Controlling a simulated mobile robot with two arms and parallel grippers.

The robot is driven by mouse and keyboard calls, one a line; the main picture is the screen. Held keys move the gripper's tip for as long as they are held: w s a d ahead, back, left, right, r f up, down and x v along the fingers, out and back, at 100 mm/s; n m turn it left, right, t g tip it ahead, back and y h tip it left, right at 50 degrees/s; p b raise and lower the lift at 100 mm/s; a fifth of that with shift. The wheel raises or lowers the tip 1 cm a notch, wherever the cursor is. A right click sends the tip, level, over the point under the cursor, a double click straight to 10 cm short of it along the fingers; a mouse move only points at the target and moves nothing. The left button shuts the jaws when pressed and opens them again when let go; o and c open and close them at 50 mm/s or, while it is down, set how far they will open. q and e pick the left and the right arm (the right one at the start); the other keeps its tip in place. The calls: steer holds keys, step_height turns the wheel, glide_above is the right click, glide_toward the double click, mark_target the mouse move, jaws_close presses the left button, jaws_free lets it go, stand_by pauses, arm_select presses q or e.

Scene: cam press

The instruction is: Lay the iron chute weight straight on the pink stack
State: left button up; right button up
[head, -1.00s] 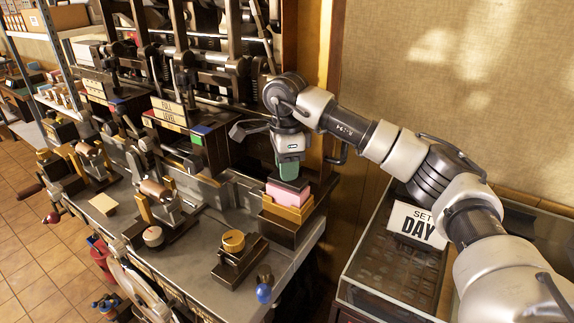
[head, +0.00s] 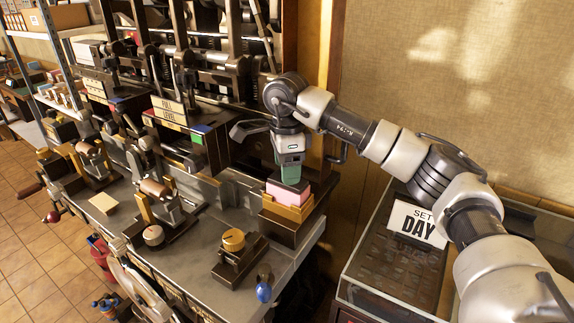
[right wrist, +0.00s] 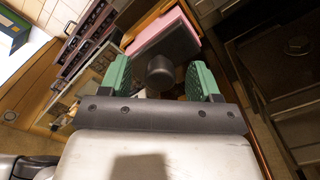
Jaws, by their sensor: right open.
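The pink stack (head: 291,195) sits in a brass-coloured holder (head: 289,211) at the right end of the bench. The dark iron chute weight (right wrist: 172,46) lies on the pink stack (right wrist: 150,30), with its round knob (right wrist: 160,70) facing my wrist camera. Its edges look roughly in line with the stack; a pink strip shows along one side. My right gripper (head: 290,172) is directly above. In the right wrist view its green fingers (right wrist: 160,82) are spread, one on each side of the knob, with gaps. My left gripper is out of view.
A brass cylinder on a dark base (head: 234,241) and a blue knob (head: 264,292) are nearer the bench front. Press machinery (head: 150,130) stands behind and to the left. A glass-topped case with a SET DAY sign (head: 418,224) is at the right.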

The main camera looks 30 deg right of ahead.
steer(key=shift+w+r, duration=0.1)
steer(key=shift+r, duration=0.35)
step_height(320, 180, up, 10)
steer(key=b, duration=0.1)
steer(key=shift+f, duration=0.1)
stand_by(0.3)
